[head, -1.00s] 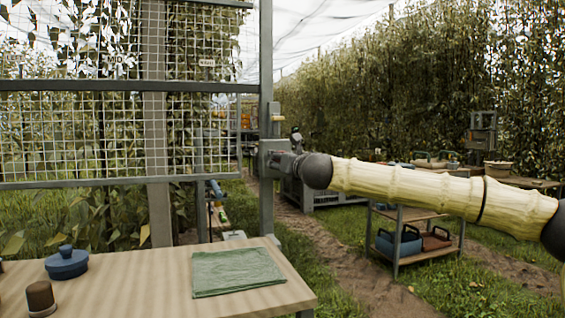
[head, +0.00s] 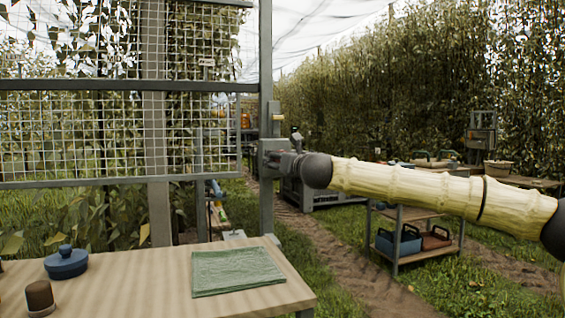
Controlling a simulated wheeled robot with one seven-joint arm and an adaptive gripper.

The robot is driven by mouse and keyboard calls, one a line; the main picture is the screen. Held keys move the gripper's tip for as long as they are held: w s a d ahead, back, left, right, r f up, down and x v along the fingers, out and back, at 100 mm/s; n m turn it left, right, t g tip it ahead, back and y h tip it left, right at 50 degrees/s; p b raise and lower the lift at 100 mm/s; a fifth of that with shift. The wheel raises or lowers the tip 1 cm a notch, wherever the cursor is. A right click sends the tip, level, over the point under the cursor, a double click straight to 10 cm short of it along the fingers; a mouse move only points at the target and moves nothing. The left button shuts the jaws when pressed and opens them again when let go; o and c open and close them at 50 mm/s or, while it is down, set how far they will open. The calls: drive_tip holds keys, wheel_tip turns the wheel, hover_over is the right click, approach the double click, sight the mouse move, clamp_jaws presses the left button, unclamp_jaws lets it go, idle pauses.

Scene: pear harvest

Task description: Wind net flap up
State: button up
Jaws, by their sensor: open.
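The net flap (head: 60,135) is a pale square mesh in a grey frame at the left of the head view. Its lower bar (head: 110,180) hangs above the table's far edge. A grey box-like fitting (head: 271,146), which looks like the winder, sits on the upright post (head: 266,205) at the flap's right side. My gripper (head: 281,161) is at the end of my pale ribbed arm, right at this fitting. Its fingers are small and dark and partly merge with the fitting, so I cannot tell whether they touch it.
A wooden table (head: 130,295) in front holds a folded green cloth (head: 237,271), a blue lidded pot (head: 66,263) and a brown jar (head: 40,298). A shelf cart (head: 413,215) with bins stands right of the post, below my arm. A dirt path runs between them.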

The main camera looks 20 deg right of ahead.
drive_tip(key=s+d, duration=0.1)
drive_tip(key=s, duration=1.1)
drive_tip(key=shift+d, duration=0.1)
drive_tip(key=w+a+f+n+h+p, duration=0.25)
drive_tip(key=w+a+n+p, duration=0.25)
drive_tip(key=n+p, duration=1.35)
drive_tip(key=s+d+r+n+y+p, duration=0.1)
drive_tip(key=s+d+r+n+p, duration=0.1)
drive_tip(key=n+p, duration=0.8)
drive_tip(key=s+d+r+n+y+p, duration=0.1)
drive_tip(key=s+d+n+y+p, duration=0.15)
drive_tip(key=n+p, duration=0.8)
drive_tip(key=shift+n+h, duration=0.5)
drive_tip(key=shift+n, duration=0.3)
drive_tip(key=w, duration=0.4)
drive_tip(key=w+p, duration=0.1)
drive_tip(key=w, duration=0.6)
drive_tip(key=shift+w+a, duration=0.3)
drive_tip(key=shift+a, duration=0.1)
